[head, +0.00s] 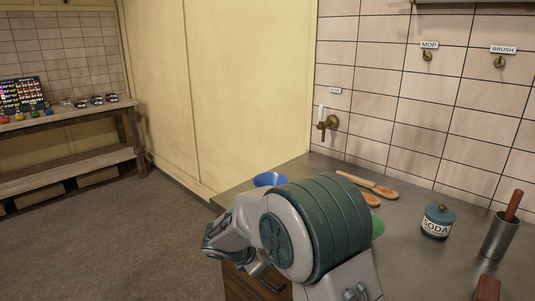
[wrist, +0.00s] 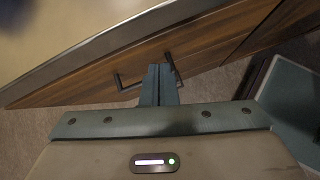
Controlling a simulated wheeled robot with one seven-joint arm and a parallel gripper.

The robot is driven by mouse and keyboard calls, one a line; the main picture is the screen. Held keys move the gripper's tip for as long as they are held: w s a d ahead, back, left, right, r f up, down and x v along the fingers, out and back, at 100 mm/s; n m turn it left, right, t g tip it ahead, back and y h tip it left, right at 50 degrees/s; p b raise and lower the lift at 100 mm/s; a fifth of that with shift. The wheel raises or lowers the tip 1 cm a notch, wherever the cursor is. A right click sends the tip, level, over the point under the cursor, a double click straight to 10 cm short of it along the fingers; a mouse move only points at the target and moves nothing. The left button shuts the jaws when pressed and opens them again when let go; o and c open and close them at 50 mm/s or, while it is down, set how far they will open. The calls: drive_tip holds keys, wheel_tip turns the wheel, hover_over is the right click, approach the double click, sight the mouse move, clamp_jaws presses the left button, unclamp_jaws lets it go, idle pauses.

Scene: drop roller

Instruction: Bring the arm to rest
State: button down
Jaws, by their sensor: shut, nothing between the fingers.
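My gripper shows in the wrist view (wrist: 160,70), its two fingers shut together with nothing between them. It points toward a wooden drawer front (wrist: 215,55) with dark handles below the counter edge. I cannot tell how far the fingertips are from the drawer front. In the head view my arm is bent above the near left part of the counter, and its large green and grey joint covers part of the worktop. The fingers do not show in that view.
A green item (head: 378,226) is partly hidden by my arm. The floor (head: 110,235) on the left is clear.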

drive_tip(key=s+d+r+m+g+y+p, duration=0.2)
drive_tip(key=s+d+r+m+g+p, duration=0.15)
drive_tip(key=s+d+r+m, duration=0.8)
drive_tip(key=s+d+r+m+y+p, duration=0.2)
drive_tip(key=s+r+m, duration=0.1)
drive_tip(key=s+m, duration=0.3)
drive_tip(key=s+d+r+m+t+y+p, duration=0.1)
drive_tip(key=s+d+r+m+y+p, duration=0.1)
drive_tip(key=s+r+m, duration=0.2)
drive_tip(key=s+m, duration=0.2)
drive_tip(key=s, duration=0.2)
drive_tip(key=shift+d, duration=0.2)
drive_tip(key=shift+s, duration=0.1)
